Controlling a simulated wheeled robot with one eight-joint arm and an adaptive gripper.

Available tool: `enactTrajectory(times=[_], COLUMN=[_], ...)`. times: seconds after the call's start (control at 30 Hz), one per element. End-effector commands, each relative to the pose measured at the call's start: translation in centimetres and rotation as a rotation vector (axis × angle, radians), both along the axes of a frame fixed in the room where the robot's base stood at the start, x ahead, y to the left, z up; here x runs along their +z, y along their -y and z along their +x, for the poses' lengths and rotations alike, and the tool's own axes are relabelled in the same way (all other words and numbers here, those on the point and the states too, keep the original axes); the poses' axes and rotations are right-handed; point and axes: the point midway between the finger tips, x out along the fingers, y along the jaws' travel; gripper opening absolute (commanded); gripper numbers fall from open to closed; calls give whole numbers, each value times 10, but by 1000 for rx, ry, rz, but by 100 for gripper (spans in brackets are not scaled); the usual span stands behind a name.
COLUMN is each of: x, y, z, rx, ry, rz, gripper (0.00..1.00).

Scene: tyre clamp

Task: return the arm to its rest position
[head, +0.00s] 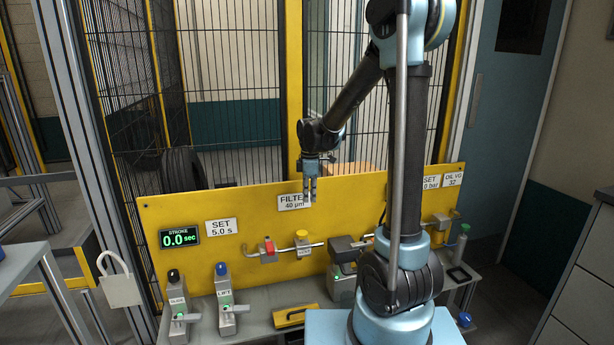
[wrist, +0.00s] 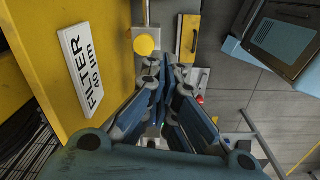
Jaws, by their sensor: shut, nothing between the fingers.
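My gripper (head: 310,190) hangs from the bent arm in the head view, in front of the upper part of the yellow panel (head: 170,225), by the FILTER 40 µm label (head: 291,202). In the wrist view the fingers of my gripper (wrist: 168,72) are together, with nothing held between them. The FILTER label (wrist: 82,70) shows to the left of the fingers there. The arm reaches over from its blue base at the right of the head view.
Below are two levers, SLIDE (head: 177,306) and LIFT (head: 226,298), and a yellow block (head: 296,315) on the grey bench. A mesh cage (head: 240,90) stands behind.

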Motion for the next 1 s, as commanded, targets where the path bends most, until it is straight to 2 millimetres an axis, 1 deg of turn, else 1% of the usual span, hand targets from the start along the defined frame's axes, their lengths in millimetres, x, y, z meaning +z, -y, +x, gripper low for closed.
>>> enactTrajectory(times=[0.03,0.2,0.5,0.73,1.0], x=[7,25,44,48,42], y=[11,40,86,116,145], z=[-9,-38,-92,-135,-187], rx=[-47,-215,-509,-733,-996], ry=[5,19,45,64,86], rz=[2,12,34,54,82], gripper=[0,0,0,0,0])
